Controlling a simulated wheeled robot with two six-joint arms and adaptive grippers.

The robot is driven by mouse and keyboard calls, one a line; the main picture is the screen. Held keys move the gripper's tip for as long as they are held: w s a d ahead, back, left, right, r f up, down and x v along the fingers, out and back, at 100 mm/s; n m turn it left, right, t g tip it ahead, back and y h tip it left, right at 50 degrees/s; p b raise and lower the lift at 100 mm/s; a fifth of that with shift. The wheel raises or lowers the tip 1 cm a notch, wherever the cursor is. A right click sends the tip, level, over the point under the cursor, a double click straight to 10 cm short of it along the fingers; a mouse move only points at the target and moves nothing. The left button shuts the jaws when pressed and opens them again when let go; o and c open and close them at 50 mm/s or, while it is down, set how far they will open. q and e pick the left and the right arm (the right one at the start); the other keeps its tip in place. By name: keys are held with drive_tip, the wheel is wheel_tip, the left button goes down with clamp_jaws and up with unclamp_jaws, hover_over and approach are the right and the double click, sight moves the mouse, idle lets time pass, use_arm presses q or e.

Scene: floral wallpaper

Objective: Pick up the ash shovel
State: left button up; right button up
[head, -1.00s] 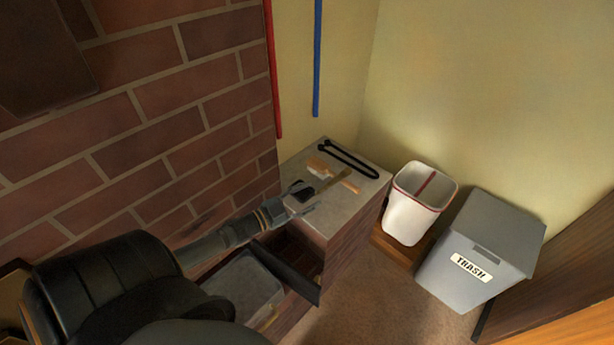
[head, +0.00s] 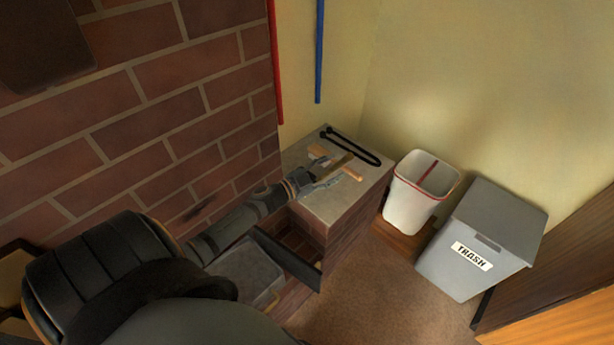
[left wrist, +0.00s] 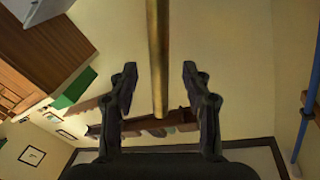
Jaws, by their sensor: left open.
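The ash shovel's brass-coloured handle (head: 340,162) shows on the grey top of the brick ledge (head: 325,208); its pan is hidden behind my left gripper. My left gripper (head: 326,175) is open at the handle, over the ledge. In the left wrist view the brass rod (left wrist: 159,50) runs down between the two open fingers (left wrist: 160,88), with a gap on each side. No contact shows. My right gripper is not in view.
A brush with a wooden handle (head: 351,174) and a black looped tool (head: 362,149) lie close by on the ledge. A white bin (head: 412,205) and a grey trash bin (head: 480,240) stand to the right. The brick wall (head: 160,100) rises at left.

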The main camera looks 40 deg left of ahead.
use_arm(q)
drive_tip(key=shift+r+x, duration=0.2)
drive_tip(key=shift+x, duration=0.65)
drive_tip(key=shift+w+d+f, duration=0.15)
drive_tip(key=shift+w+d, duration=0.1)
drive_tip(key=shift+w, duration=0.15)
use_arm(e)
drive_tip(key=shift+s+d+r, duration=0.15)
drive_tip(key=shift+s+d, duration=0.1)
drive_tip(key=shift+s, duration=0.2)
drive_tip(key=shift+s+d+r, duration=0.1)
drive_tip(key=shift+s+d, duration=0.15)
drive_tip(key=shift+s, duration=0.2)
use_arm(q)
drive_tip(key=shift+c, duration=1.4)
clamp_jaws()
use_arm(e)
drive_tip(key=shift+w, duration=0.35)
